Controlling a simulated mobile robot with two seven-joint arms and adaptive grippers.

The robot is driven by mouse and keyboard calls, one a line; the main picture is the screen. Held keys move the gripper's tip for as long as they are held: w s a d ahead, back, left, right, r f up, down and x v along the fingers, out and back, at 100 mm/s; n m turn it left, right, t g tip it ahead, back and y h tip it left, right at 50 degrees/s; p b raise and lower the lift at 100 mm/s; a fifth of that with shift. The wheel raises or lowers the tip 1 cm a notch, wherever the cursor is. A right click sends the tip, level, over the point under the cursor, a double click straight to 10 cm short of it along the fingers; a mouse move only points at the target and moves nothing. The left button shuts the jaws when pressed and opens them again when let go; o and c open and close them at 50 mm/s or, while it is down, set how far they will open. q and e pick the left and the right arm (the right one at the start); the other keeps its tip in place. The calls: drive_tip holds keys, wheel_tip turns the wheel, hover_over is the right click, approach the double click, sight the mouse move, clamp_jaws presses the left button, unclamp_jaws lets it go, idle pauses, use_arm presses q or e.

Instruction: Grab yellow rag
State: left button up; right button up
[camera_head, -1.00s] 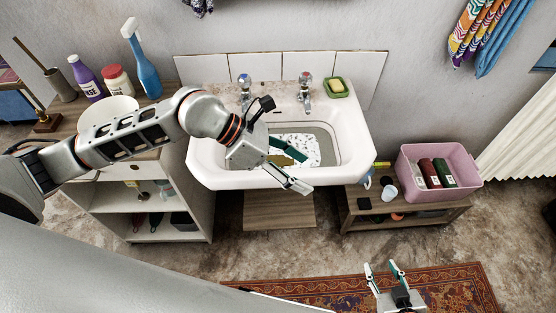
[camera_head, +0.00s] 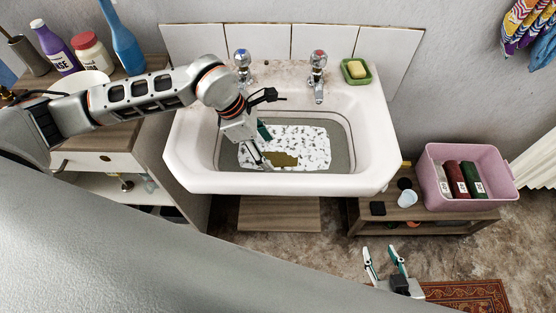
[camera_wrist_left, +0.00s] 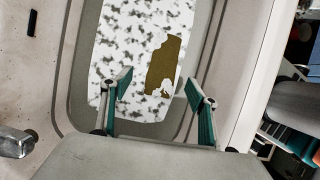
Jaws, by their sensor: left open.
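The yellow rag (camera_head: 281,159), a dull mustard patch, lies in the basin of the white sink (camera_head: 285,183) amid a white, grey-speckled patch (camera_head: 308,140). In the left wrist view the rag (camera_wrist_left: 165,62) lies beyond my fingertips, its near edge ragged or partly covered by white. My left gripper (camera_head: 263,148) reaches down into the basin, just left of the rag. Its fingers (camera_wrist_left: 158,79) are spread with nothing between them; the exact height above the rag is unclear. My right gripper (camera_head: 381,251) is open and empty, low in front of the sink.
Two taps (camera_head: 318,68) stand at the sink's back, with a green soap dish (camera_head: 357,71) to their right. Bottles (camera_head: 90,52) stand on the left cabinet. A pink bin (camera_head: 434,180) and a white cup (camera_head: 407,198) sit on the low right bench.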

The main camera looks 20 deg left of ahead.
sight(275, 158)
use_arm(q)
drive_tip(key=x, duration=0.5)
drive_tip(key=shift+w+d+f, duration=0.1)
drive_tip(key=shift+d+f, duration=0.1)
drive_tip(key=shift+d, duration=0.15)
drive_tip(key=c, duration=1.3)
